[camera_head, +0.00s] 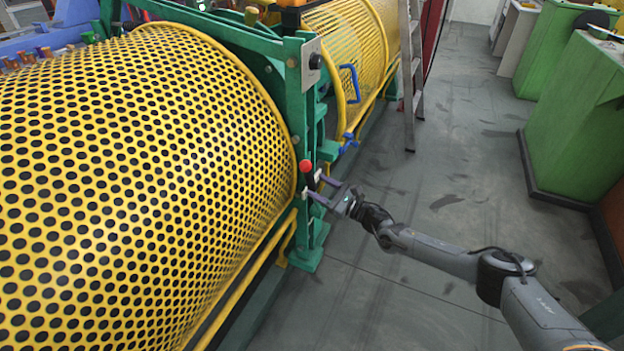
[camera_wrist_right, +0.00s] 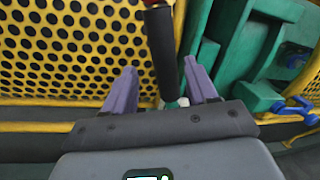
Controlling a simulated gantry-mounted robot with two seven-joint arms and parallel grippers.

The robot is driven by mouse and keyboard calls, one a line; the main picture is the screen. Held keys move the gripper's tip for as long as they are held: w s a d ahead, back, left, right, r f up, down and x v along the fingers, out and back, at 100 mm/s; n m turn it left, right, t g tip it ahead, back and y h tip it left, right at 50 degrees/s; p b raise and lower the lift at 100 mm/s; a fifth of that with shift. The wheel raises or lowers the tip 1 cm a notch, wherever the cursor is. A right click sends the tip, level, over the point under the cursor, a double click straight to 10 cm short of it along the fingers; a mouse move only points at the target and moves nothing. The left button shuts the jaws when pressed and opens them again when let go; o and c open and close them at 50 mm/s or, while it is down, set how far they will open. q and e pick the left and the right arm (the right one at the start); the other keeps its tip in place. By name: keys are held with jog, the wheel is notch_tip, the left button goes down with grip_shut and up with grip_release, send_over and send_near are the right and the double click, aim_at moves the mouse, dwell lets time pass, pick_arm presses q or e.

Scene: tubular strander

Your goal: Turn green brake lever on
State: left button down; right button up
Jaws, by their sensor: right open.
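A lever with a red knob (camera_head: 305,166) stands at the green frame post (camera_head: 300,110), at the corner of the yellow perforated guard. In the right wrist view its dark shaft (camera_wrist_right: 163,52) runs down from the red top edge to a small green base. My right gripper (camera_head: 313,184) is open at the lever, with its fingers pointing toward the machine. In the right wrist view the two purple fingers (camera_wrist_right: 160,84) lie one on each side of the shaft, with gaps visible. I cannot tell whether a finger touches it. My left gripper is not in view.
The yellow perforated guard (camera_head: 120,170) fills the left. A blue handle (camera_head: 350,84) sits on the second yellow guard behind the green frame. A ladder (camera_head: 411,75) stands further back. Green cabinets (camera_head: 578,125) line the right. The grey floor (camera_head: 455,140) between is clear.

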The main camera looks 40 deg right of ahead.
jog(key=shift+p+v, duration=0.8)
jog(key=shift+v, duration=2.2)
jog(key=shift+a, duration=0.1)
